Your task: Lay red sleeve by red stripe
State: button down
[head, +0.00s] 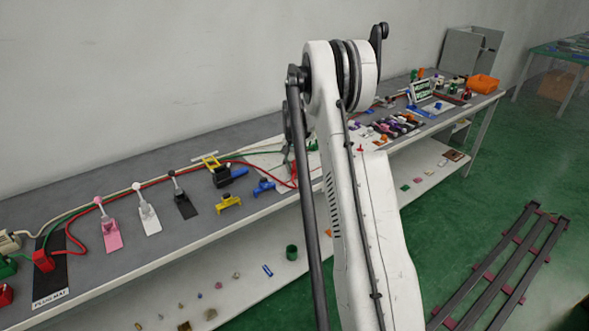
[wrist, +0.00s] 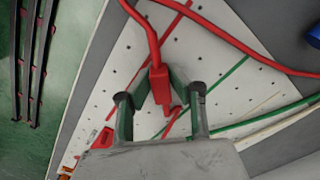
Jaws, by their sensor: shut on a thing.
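The red sleeve (wrist: 160,84) is on the end of a red cable and sits between the two fingers of my gripper (wrist: 161,80) in the wrist view. My gripper is shut on it, above a white perforated board (wrist: 100,75). A thin red stripe (wrist: 177,20) runs slantwise across the board, passing to the left of the sleeve lower down. A short red line shows just below the sleeve. Whether the sleeve touches the board I cannot tell. In the head view, my arm hides most of the gripper and the sleeve.
A green stripe (wrist: 230,76) and pale cords lie right of my gripper. A red cable (wrist: 235,42) loops over the board, and a blue thing (wrist: 314,36) is at the right edge. Yellow (head: 229,202) and blue (head: 263,187) clips stand near the bench's front edge.

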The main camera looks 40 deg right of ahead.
jog(key=shift+f, duration=0.3)
jog(key=c, duration=1.6)
grip_release()
jog(key=shift+r, duration=0.2)
